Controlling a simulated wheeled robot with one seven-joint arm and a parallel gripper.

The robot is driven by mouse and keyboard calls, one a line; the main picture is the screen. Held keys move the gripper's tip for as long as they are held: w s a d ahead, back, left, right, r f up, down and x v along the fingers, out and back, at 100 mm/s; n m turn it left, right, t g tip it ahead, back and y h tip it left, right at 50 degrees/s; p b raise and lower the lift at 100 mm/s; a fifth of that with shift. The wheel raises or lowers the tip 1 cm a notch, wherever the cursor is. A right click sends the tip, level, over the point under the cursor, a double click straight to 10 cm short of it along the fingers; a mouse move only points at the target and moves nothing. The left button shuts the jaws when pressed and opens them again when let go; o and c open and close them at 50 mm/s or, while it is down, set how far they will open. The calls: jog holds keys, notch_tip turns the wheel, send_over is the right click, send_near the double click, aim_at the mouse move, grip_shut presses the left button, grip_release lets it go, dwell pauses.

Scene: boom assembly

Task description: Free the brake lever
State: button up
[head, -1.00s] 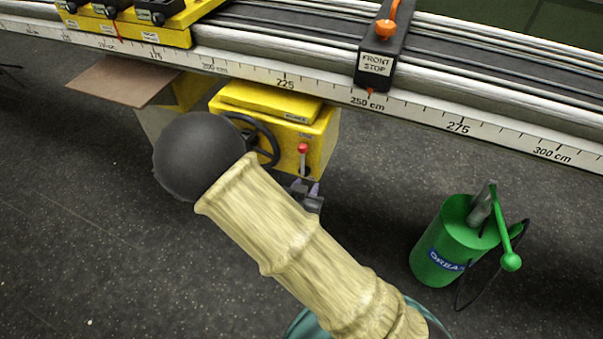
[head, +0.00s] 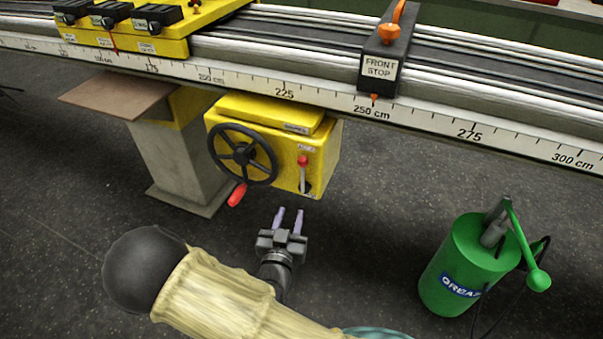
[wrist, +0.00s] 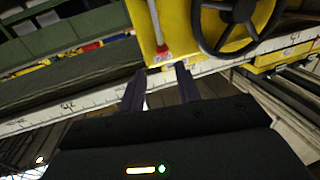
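The lever with a red knob (head: 303,161) stands upright in a slot on the front of the yellow box (head: 319,153). A small label sits above it, too small to read.
A black handwheel (head: 243,154) with a red handle (head: 237,195) is left of the lever. The scaled rail (head: 335,98) runs above the box, carrying the FRONT STOP block (head: 380,68). A green canister (head: 465,265) stands at right. A grey pedestal (head: 180,165) is at left.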

aim_at(302, 171)
jog(key=w+d+b, duration=0.1)
jog(key=w, duration=0.4)
jog(key=w+b, duration=0.1)
jog(key=w, duration=0.5)
jog(key=w+d+b, duration=0.1)
jog(key=w, duration=0.4)
jog(key=shift+w+d, duration=0.15)
jog(key=shift+d, duration=0.15)
grip_shut()
